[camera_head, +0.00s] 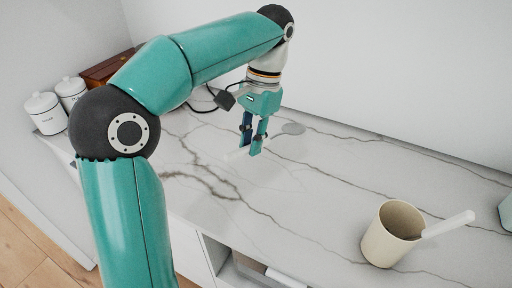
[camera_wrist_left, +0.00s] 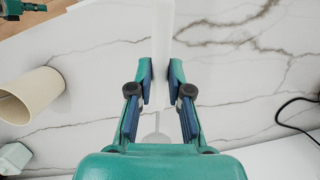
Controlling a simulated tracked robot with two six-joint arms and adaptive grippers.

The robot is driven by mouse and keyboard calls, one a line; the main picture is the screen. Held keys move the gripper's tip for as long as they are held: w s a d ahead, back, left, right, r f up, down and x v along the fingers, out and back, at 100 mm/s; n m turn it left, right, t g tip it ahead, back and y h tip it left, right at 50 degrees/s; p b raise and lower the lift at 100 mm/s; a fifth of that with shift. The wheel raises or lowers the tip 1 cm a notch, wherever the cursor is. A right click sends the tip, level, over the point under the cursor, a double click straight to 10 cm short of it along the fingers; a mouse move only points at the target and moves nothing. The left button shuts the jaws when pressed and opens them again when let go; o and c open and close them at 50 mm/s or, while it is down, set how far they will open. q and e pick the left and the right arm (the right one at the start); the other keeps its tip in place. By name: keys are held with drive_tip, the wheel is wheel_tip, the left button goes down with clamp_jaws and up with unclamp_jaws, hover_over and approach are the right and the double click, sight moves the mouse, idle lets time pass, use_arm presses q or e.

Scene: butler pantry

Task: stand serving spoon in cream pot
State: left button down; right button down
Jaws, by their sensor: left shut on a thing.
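The cream pot (camera_head: 377,245) stands upright on the marble counter at the front right, with a pale flat-handled utensil (camera_head: 450,224) leaning out of its mouth to the right. The pot also shows at the left edge of the left wrist view (camera_wrist_left: 30,95). My left gripper (camera_head: 253,148) points down over the counter, well left of and behind the pot. It is shut on the white serving spoon (camera_wrist_left: 160,45), whose strip runs between the fingertips; its pale round end (camera_wrist_left: 157,138) is partly hidden by the gripper. A small teal part, perhaps my right gripper (camera_wrist_left: 12,8), shows at the corner.
White lidded canisters (camera_head: 46,112) and a brown wooden box (camera_head: 106,68) stand at the back left. A black cable (camera_wrist_left: 297,108) lies near the wall. The marble between gripper and pot is clear. An open shelf (camera_head: 245,265) is below the counter's front edge.

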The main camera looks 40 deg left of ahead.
use_arm(q)
drive_tip(key=w+a+r+m+y, duration=0.25)
drive_tip(key=a+m+y, duration=0.4)
drive_tip(key=m, duration=0.55)
drive_tip(key=w+d+r+m+t+y+p, duration=0.3)
drive_tip(key=w+d+r+m+t, duration=0.7)
drive_tip(key=d+m, duration=0.35)
drive_tip(key=s+d+r+m+t+h+p, duration=0.1)
drive_tip(key=d+r+m+t, duration=0.15)
drive_tip(key=d, duration=0.55)
drive_tip(key=d+r+m+t+h, duration=0.2)
drive_tip(key=d+t, duration=0.2)
drive_tip(key=d, duration=0.4)
drive_tip(key=s+d+r+m+t+h+p, duration=0.1)
drive_tip(key=d+r+m+t, duration=0.15)
drive_tip(key=d, duration=0.45)
wheel_tip(320, 180, down, 13)
drive_tip(key=t+b, duration=0.1)
drive_tip(key=b, duration=0.9)
drive_tip(key=shift+d+r+b, duration=0.15)
drive_tip(key=shift+d+b, duration=0.1)
drive_tip(key=shift+b, duration=0.05)
